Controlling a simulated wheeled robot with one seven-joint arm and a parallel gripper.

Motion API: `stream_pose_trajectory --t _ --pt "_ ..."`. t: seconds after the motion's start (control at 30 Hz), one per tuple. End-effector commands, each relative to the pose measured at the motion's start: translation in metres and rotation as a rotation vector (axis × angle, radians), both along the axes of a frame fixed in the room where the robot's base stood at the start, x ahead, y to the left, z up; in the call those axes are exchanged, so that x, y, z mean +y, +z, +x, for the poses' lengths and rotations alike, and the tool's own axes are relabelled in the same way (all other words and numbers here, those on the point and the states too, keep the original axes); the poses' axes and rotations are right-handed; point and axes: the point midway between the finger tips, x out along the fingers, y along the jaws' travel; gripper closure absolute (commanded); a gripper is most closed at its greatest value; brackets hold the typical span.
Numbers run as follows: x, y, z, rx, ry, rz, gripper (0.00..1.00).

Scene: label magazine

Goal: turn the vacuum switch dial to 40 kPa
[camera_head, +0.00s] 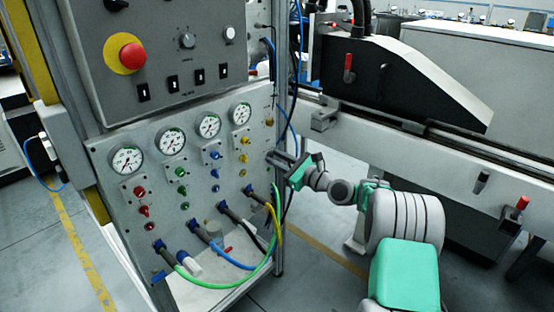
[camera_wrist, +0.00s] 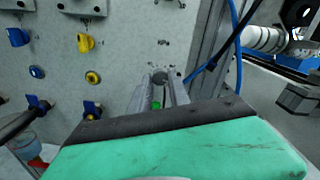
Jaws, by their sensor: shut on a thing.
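The vacuum switch dial (camera_wrist: 161,77) is a small grey round knob near the right edge of the light panel, in the wrist view. My gripper (camera_wrist: 160,82) reaches straight to the panel, with its two fingers on either side of the knob and shut on it. In the head view my gripper (camera_head: 272,156) is at the panel's right edge, and its fingers hide the dial. The scale marks around the dial are too small and too covered to read, so I cannot tell its setting.
Several gauges (camera_head: 208,125) sit above coloured valve knobs left of my gripper. A yellow knob (camera_wrist: 86,42) is nearest. Green, yellow and blue hoses (camera_head: 262,267) loop below. A frame post and blue cables (camera_wrist: 236,50) stand close on the right.

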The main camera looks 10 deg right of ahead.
Motion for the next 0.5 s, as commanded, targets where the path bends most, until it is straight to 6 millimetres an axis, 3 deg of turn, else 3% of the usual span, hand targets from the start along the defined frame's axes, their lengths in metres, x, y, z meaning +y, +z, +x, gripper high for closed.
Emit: stream_pose_trajectory --t 0.1,0.5 --pt "0.0002 -0.0003 -0.0001 0.000 0.001 0.000 1.00" --pt "0.0002 -0.0003 -0.0002 -0.004 0.001 -0.006 1.00"
